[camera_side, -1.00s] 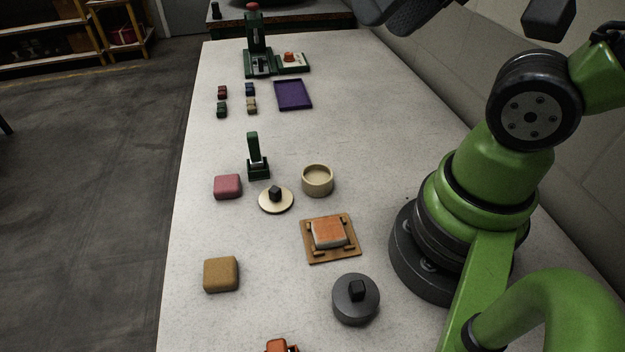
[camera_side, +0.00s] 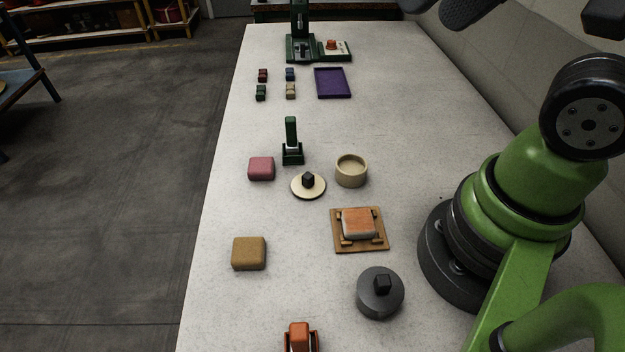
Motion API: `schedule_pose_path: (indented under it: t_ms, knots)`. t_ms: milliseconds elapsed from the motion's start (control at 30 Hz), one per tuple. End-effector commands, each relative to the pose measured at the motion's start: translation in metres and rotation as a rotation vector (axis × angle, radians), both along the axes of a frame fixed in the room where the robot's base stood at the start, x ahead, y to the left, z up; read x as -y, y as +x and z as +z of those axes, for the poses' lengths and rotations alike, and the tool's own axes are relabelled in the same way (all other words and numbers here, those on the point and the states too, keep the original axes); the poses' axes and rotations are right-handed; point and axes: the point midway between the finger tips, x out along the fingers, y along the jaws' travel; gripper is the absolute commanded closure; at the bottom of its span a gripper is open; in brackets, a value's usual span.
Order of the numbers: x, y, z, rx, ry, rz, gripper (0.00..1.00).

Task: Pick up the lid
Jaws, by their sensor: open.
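The lid (camera_side: 302,190) is a flat cream disc with a black block-shaped knob (camera_side: 308,180) standing up from its middle. It lies flat on the table. A round, open cream pot (camera_side: 351,172) stands just right of it, a little apart, and looks empty. A dark grey round piece (camera_side: 372,301) with a similar black knob sits nearer the front.
A green stand (camera_side: 292,156) and a pink block (camera_side: 261,169) are close to the lid. An orange block sits on a wooden board (camera_side: 341,248). A tan block (camera_side: 249,254) and an orange item (camera_side: 300,338) are nearer. A purple tray (camera_side: 333,83) lies far back.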

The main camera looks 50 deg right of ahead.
Motion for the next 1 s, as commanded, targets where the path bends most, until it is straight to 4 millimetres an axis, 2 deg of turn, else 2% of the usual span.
schedule_pose_path:
  t_ms: [167, 267, 367, 533, 700, 800, 1000]
  knots:
    - [-0.001, 0.035, -0.016, -0.119, -0.049, 0.044, 0.3]
    - [-0.004, 0.06, -0.033, -0.195, -0.086, 0.081, 0.3]
    - [-0.008, 0.082, -0.057, -0.269, -0.124, 0.121, 0.3]
    - [-0.017, 0.113, -0.109, -0.392, -0.187, 0.2, 0.3]
    - [-0.025, 0.128, -0.165, -0.496, -0.237, 0.275, 0.3]
    - [-0.028, 0.131, -0.19, -0.536, -0.259, 0.306, 0.3]
    - [-0.031, 0.132, -0.215, -0.569, -0.274, 0.335, 0.3]
